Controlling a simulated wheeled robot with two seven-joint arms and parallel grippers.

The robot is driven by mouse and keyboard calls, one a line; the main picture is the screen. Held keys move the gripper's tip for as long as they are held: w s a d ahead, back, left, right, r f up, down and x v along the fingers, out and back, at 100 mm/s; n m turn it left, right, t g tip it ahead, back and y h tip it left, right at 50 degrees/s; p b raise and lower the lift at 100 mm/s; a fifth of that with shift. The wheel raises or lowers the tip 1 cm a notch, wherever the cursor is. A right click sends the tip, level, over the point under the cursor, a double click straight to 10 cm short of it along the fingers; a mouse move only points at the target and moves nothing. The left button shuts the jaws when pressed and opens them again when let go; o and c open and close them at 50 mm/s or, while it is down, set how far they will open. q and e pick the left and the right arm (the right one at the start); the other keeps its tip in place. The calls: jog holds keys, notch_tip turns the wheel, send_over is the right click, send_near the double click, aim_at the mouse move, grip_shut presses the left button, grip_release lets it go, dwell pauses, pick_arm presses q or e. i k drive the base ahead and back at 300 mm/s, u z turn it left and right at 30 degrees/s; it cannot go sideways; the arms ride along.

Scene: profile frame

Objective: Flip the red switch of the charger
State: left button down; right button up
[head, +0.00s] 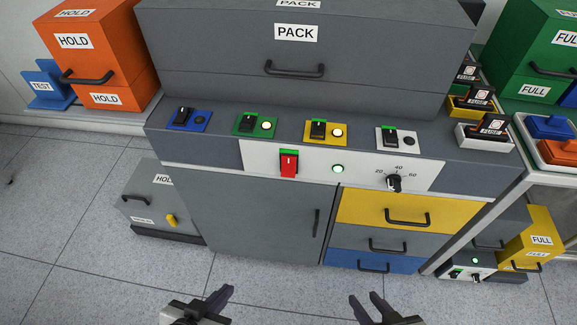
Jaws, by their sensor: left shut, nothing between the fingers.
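The red switch (288,166) is on the left part of the white front panel (259,158) of the grey charger unit. A green strip shows above its red lever, and the lever hangs low. A green lamp (338,169) to its right is lit. My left gripper (231,289) is low in the picture, below the switch and to its left, shut and empty. My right gripper (363,296) is at the bottom, right of centre, with its fingers apart and nothing between them. Neither gripper touches the unit.
A black dial (394,183) marked 20, 40, 60 is on the same panel. Above it are blue (201,123), green (241,125), yellow (335,137) and white (411,140) switch plates. Below are a grey door (240,215) and a yellow drawer (365,211) with protruding handles.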

aim_at(288, 162)
jog(key=u, duration=1.45)
jog(key=k, duration=0.5)
jog(key=z, duration=1.4)
